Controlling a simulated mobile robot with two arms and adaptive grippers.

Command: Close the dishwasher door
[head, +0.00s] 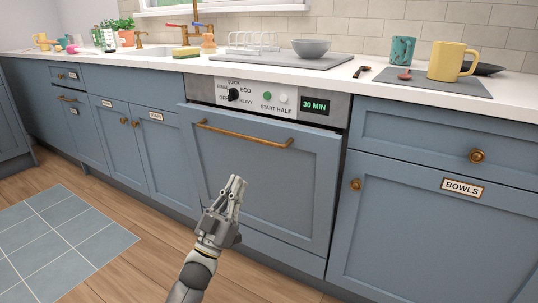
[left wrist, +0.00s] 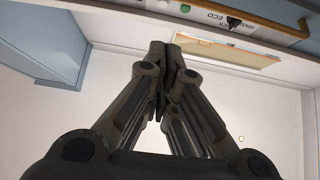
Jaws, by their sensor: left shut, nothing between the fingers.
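The dishwasher door (head: 255,180) is a blue front panel with a brass bar handle (head: 243,133). Its top edge stands a little out from the control panel (head: 265,98), so it looks slightly ajar; the gap behind it is hard to see. My left gripper (head: 236,184) is shut and empty, in front of the door's lower middle and below the handle. I cannot tell whether it touches the door. In the left wrist view the shut fingers (left wrist: 165,55) point toward the top, with the brass handle and part of the control panel beyond. My right gripper is out of view.
The white counter (head: 200,66) above holds a grey bowl (head: 311,48), a yellow mug (head: 451,61) and a teal cup (head: 402,51). A tiled mat (head: 62,240) lies on the clear wooden floor at left.

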